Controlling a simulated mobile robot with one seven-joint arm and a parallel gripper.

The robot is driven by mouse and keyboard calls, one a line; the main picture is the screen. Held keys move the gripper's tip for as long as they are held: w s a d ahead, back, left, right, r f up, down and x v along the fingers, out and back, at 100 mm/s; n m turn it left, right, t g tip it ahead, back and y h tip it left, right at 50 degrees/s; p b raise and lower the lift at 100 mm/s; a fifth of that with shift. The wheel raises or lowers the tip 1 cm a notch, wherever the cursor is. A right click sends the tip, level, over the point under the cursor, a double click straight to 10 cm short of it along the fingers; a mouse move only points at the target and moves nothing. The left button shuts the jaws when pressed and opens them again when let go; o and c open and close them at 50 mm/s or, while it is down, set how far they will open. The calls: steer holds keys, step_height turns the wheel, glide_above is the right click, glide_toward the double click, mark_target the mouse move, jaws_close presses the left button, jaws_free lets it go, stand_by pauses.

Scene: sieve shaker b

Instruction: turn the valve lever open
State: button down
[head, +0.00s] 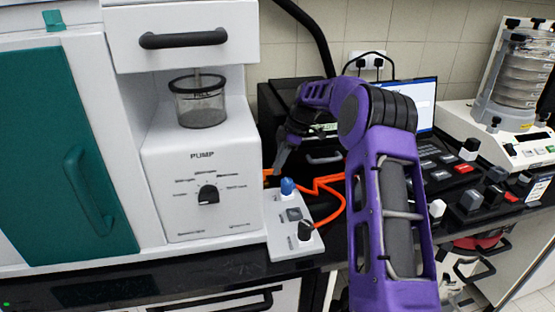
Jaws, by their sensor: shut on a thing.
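My gripper (281,156) reaches down behind the small control panel, just right of the white pump unit (200,180). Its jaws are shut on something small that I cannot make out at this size. An orange hose (327,184) runs close to the fingertips, and a bit of orange shows beside them. I cannot clearly pick out the valve lever; it may be hidden by my gripper, so its angle cannot be told.
A grey-white panel (277,234) with a blue knob (288,186) and a black knob (306,230) stands in front of my gripper. A dark machine (272,100) is behind. A laptop (416,96) and sieve shaker (515,85) stand right. The teal door (60,155) is left.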

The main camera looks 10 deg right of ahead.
steer(key=shift+w+n+g+p, duration=0.35)
steer(key=shift+n+p, duration=0.3)
steer(key=shift+n, duration=0.15)
